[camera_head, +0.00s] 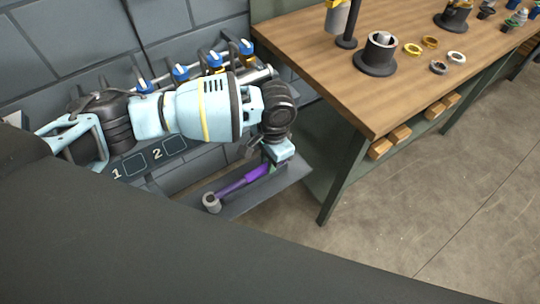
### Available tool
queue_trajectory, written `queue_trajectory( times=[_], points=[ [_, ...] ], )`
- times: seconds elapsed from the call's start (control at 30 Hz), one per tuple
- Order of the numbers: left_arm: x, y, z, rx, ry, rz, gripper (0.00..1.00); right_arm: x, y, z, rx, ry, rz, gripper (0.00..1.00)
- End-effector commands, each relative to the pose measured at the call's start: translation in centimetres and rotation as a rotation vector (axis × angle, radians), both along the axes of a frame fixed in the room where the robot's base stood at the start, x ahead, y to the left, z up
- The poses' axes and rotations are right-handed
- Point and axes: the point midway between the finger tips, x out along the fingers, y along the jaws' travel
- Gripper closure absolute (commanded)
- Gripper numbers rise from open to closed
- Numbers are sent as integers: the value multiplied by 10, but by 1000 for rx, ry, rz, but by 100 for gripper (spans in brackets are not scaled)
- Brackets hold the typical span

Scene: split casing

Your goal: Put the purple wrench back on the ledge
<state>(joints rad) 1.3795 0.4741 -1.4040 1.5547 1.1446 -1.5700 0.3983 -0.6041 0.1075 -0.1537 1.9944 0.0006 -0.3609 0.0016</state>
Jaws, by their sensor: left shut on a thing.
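The purple wrench (236,185) has a long purple handle and a grey ring-like head at its lower left end. My left gripper (273,163) points down and is shut on the purple wrench near its upper right end. The wrench shows over the dark grey ledge (264,196), a flat shelf low by the wall. I cannot tell whether the wrench touches the ledge or hangs just above it. My gripper hides the far end of the handle. My right gripper is not in view.
A wooden workbench (330,84) stands to the right, close to the ledge, with a black cup-like holder (378,54) and several rings on it. Blue and yellow valves (181,73) line the wall behind my arm. Bare floor (400,215) lies at the right.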

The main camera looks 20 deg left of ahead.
Motion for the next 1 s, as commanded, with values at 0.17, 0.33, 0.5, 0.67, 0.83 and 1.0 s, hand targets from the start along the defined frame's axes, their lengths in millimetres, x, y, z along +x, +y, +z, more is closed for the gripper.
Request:
queue_trajectory(
  times=[0.17,0.33,0.5,0.67,0.83,1.0],
  points=[
    [1,0,0,-1,-3,0,100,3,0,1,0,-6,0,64],
    [1,0,0,-1,-3,0,100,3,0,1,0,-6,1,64],
    [1,0,0,0,-2,0,61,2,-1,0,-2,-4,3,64],
    [1,0,0,0,-2,0,57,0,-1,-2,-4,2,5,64],
    [0,0,1,0,-2,0,57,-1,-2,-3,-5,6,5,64],
    [3,-2,19,-3,-5,0,57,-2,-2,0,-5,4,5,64]
  ],
)
